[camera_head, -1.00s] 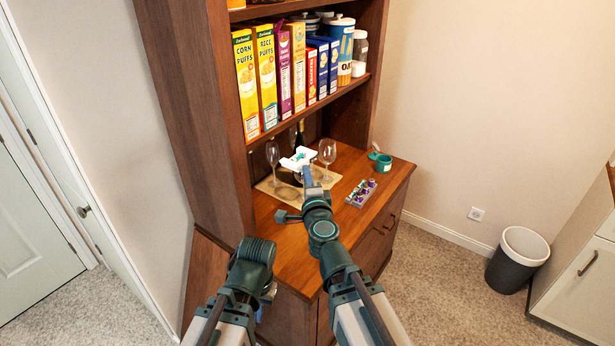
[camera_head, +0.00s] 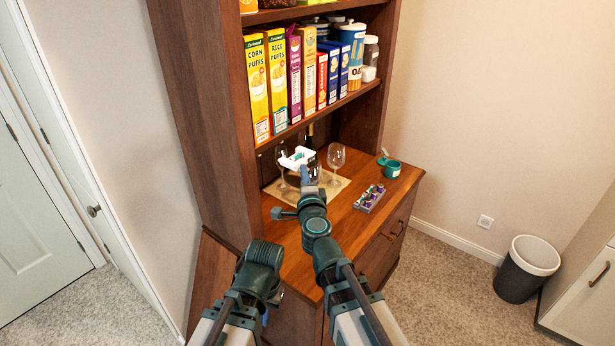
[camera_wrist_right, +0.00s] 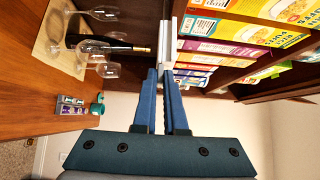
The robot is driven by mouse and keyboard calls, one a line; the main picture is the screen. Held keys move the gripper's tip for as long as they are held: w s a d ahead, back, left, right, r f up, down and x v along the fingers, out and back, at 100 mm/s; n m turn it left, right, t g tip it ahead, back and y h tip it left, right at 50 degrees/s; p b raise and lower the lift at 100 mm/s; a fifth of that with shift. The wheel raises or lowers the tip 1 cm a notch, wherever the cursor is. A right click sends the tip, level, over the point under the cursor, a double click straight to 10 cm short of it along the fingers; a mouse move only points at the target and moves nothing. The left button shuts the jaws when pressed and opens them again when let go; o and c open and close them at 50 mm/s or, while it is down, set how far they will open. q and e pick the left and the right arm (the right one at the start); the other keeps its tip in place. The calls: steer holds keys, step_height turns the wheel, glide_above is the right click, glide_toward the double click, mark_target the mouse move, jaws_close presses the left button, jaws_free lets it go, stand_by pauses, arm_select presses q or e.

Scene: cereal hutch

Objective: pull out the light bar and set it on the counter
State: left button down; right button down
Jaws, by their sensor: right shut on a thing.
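My left arm is folded low at the front, left of the right arm. Its jaws are mostly hidden, so their state does not show.
Wine glasses (camera_head: 336,160) stand on a mat at the counter's back, with a dark bottle (camera_wrist_right: 115,47) among them. Cereal boxes (camera_head: 279,80) line the shelf. The front counter looks bare.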

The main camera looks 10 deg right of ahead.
mark_target(292, 169)
steer(key=shift+w+a, duration=1.45)
steer(key=shift+a, duration=0.05)
